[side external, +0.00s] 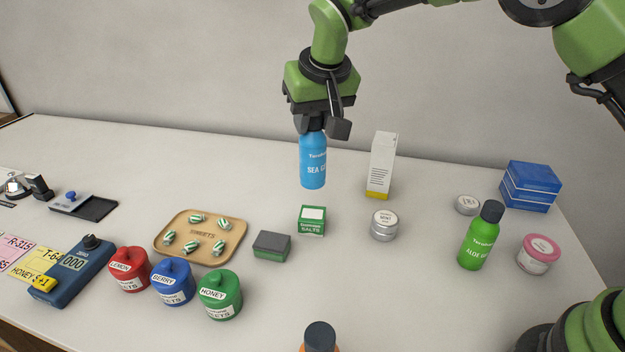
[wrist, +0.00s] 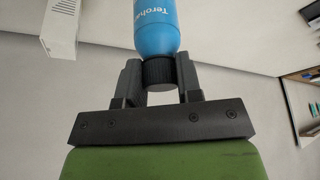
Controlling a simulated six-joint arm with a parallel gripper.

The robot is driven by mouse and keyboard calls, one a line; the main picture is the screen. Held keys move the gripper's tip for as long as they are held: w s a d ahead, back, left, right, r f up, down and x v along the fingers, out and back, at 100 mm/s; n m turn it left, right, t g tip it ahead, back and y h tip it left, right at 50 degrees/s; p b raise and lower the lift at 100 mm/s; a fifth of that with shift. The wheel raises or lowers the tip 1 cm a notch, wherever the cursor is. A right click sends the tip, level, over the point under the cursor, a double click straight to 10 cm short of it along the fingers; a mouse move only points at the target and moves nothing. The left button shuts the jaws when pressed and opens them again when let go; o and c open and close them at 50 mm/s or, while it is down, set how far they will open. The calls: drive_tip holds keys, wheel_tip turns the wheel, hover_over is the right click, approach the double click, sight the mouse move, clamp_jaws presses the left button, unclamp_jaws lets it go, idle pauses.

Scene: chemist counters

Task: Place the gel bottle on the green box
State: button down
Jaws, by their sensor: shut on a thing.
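The bottle hangs upright in the air. In the wrist view my gripper's fingers (wrist: 159,82) sit either side of the cap, with the blue body (wrist: 156,25) beyond. The green box (side external: 312,226), small with a white panel on top and "SALTS" on its front, stands on the counter.
A grey and green block (side external: 271,246) lies left of the box, a round tin (side external: 384,225) right. A tall white carton (side external: 382,165) stands behind right. A sweets tray (side external: 201,238), several jars, a green aloe bottle (side external: 481,236) and blue boxes (side external: 529,186) stand farther out.

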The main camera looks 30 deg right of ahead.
sight(313, 157)
wheel_tip(313, 157, down, 7)
drive_tip(key=shift+a, duration=0.1)
idle(0.4)
drive_tip(key=c, duration=0.8)
unclamp_jaws()
drive_tip(key=shift+f, duration=0.1)
drive_tip(key=s+d+r, duration=0.2)
drive_tip(key=s+r, duration=0.4)
drive_tip(key=r, duration=0.3)
drive_tip(key=s+d+r, duration=0.2)
drive_tip(key=s+r, duration=0.3)
drive_tip(key=r, duration=0.3)
drive_tip(key=s+d+t+y, duration=0.1)
drive_tip(key=s, duration=0.5)
drive_tip(key=s+d+m, duration=0.1)
drive_tip(key=s+d, duration=0.1)
drive_tip(key=s, duration=0.5)
drive_tip(key=s+d+m+t+y, duration=0.1)
drive_tip(key=s, duration=0.5)
drive_tip(key=shift+s+d+t+y, duration=0.3)
drive_tip(key=shift+s+d, duration=0.05)
